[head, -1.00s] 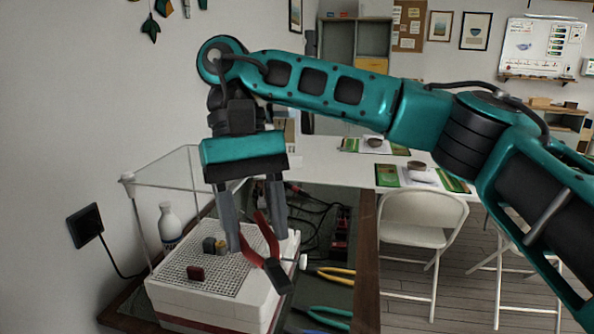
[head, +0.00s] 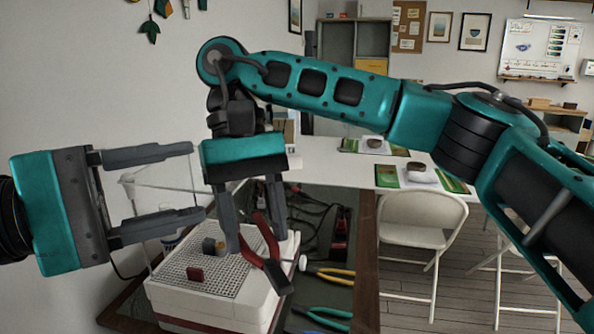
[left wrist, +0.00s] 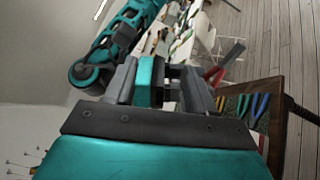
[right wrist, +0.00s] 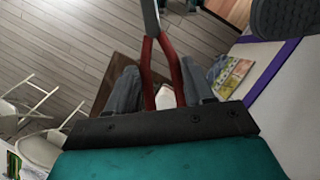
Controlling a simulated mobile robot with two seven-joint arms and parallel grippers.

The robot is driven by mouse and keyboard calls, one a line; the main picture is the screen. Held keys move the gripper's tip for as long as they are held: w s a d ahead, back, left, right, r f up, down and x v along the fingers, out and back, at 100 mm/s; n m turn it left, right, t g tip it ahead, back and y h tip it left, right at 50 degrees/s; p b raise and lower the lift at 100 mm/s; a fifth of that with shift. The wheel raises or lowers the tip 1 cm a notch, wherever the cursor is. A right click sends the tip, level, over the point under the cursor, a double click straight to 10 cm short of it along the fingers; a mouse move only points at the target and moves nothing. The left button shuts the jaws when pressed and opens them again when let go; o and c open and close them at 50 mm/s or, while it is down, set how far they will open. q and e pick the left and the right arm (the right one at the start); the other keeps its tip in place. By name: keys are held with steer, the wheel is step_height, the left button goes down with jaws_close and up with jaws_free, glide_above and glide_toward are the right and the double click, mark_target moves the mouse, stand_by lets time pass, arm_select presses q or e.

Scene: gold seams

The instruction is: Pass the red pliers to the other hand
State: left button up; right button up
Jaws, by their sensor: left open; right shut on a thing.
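The red pliers (head: 271,262) hang between the fingers of my right gripper (head: 254,237), above the edge of the white box with a grid top. My right gripper is shut on them. In the right wrist view the red handles (right wrist: 165,75) lie between the fingers and the grey jaws reach up to the top edge. My left gripper (head: 198,189) is open and empty, left of my right gripper, with its fingers pointing right. In the left wrist view the pliers (left wrist: 214,72) show beyond the finger at the right.
The white box (head: 215,307) carries small blocks (head: 195,274) on its grid, with a clear shield (head: 165,175) and a bottle behind. Yellow-handled (head: 335,275) and teal-handled pliers (head: 325,318) lie right of it. Folding chairs (head: 425,220) stand further right.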

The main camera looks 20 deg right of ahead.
arm_select(q)
steer(key=s+d+r+m+g+y, duration=0.2)
steer(key=s+d+m+g+y, duration=0.35)
steer(key=s+m, duration=0.55)
steer(key=n+t+y, duration=0.7)
steer(key=n+y, duration=0.1)
steer(key=y, duration=0.5)
glide_toward(277, 266)
steer(key=shift+t, duration=0.25)
steer(key=x, duration=0.8)
steer(key=shift+s+f, duration=0.1)
steer(key=shift+f, duration=0.15)
jaws_close()
arm_select(e)
steer(key=o, duration=1.2)
